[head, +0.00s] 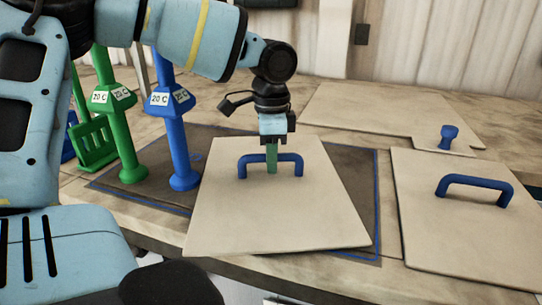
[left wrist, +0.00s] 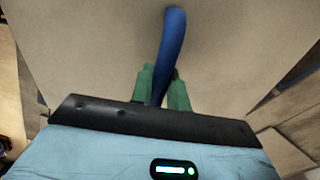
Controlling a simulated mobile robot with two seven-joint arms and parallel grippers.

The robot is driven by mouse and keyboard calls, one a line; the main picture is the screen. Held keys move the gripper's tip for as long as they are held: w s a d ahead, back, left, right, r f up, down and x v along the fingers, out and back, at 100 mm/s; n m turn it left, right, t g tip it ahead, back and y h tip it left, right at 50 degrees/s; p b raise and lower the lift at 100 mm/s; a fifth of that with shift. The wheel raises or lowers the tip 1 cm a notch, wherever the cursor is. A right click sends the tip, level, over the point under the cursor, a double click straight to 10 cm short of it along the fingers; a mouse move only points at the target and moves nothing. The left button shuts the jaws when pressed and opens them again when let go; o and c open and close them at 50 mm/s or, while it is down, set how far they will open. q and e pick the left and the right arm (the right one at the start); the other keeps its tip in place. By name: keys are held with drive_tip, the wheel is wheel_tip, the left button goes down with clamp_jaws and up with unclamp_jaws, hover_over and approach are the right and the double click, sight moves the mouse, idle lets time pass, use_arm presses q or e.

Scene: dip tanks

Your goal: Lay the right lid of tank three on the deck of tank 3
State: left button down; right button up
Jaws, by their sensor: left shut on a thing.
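My left gripper (head: 272,165) is shut on the blue bar handle (head: 250,160) of a square beige lid (head: 270,215). In the left wrist view the green fingers (left wrist: 163,88) close on either side of the blue handle (left wrist: 172,40), and the lid (left wrist: 90,60) fills most of the picture. The lid covers much of a dark rectangle with a blue outline (head: 362,170). I cannot tell whether the lid touches the surface below it. My right gripper is not in view.
Another beige lid (head: 450,235) with a blue handle lies to the right. A blue post (head: 178,130) and a green post (head: 125,140), both with "20 C" labels, stand close to the left.

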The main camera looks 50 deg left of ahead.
use_arm(q)
drive_tip(key=shift+r, duration=0.1)
drive_tip(key=c, duration=1.4)
unclamp_jaws()
drive_tip(key=shift+o, duration=0.2)
wheel_tip(320, 180, up, 12)
